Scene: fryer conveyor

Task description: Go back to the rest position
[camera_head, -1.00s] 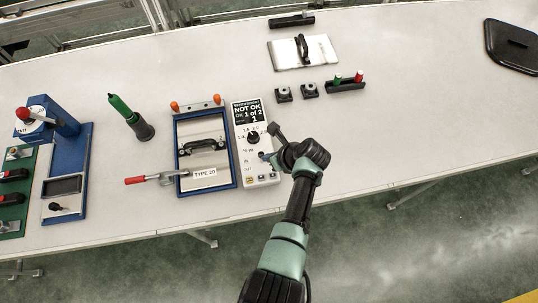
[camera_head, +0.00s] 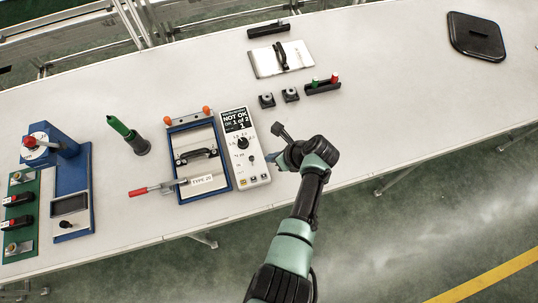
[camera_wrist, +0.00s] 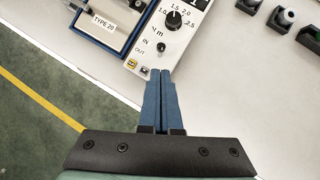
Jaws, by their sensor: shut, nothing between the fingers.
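My gripper (camera_head: 272,157) is at the end of my arm, beside the right edge of the white tester box. In the wrist view its two blue fingers (camera_wrist: 160,102) are pressed together with nothing between them. The tester (camera_head: 245,160) has a dark screen reading "NOT OK" and a black knob, which also shows in the wrist view (camera_wrist: 174,19). The fingertips appear close to the tester's lower end and hold no part of it. I cannot tell whether they touch it.
Left of the tester is a blue-framed fixture (camera_head: 174,134) labelled "TYPE 20" with a red-handled clamp (camera_head: 150,189). A green-handled tool (camera_head: 128,134) and a blue press (camera_head: 72,170) stand further left. A metal plate (camera_head: 295,60) and small black blocks (camera_head: 290,95) lie behind. The table's right side is mostly clear.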

